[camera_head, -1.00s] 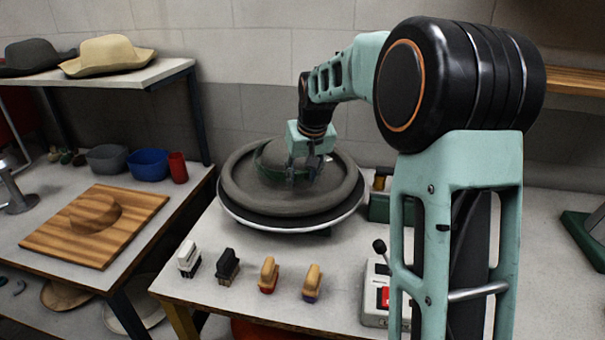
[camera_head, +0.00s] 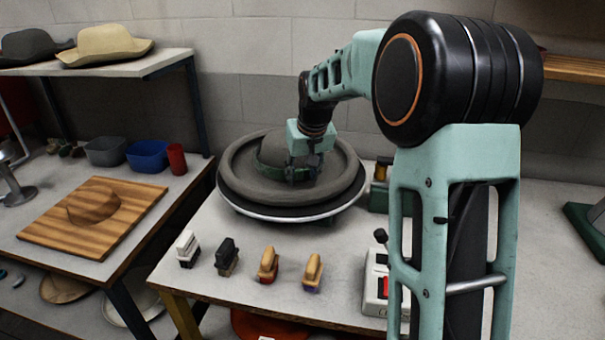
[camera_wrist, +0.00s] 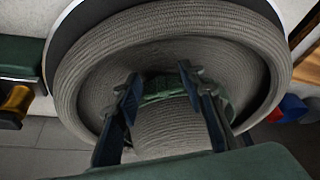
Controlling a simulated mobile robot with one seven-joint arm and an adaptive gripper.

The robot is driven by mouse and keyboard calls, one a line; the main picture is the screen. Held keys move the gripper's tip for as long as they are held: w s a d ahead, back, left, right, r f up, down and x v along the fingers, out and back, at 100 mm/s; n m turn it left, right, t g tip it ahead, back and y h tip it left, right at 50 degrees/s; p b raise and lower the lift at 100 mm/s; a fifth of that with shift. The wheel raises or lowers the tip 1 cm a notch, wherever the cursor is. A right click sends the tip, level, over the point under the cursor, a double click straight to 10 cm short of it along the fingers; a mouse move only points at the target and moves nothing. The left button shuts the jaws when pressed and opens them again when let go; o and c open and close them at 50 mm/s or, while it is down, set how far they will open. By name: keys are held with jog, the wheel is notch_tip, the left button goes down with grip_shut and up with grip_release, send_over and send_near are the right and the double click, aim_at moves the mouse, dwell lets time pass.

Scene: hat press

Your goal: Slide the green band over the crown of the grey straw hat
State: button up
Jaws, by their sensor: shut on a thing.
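The grey straw hat (camera_head: 240,184) rests brim-up-rolled on a round dark plate with a pale edge. Its crown (camera_head: 277,146) rises in the middle, partly behind my gripper. The green band (camera_head: 268,170) lies around the crown, low on its visible left side, with the crown top showing above it. The far side of the band is hidden. My gripper (camera_head: 304,174) is at the right front of the crown, shut on the band. In the wrist view, the fingers (camera_wrist: 161,80) are on either side of the green band (camera_wrist: 160,86), close against the grey weave (camera_wrist: 170,130).
Several wooden-handled and dark brushes (camera_head: 268,264) stand along the table's front edge. A control box with a red button (camera_head: 383,286) is at the right, and a green box (camera_head: 379,198) stands behind it.

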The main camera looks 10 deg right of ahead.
jog(key=shift+f+b, duration=0.35)
jog(key=shift+f, duration=0.2)
jog(key=o, duration=1)
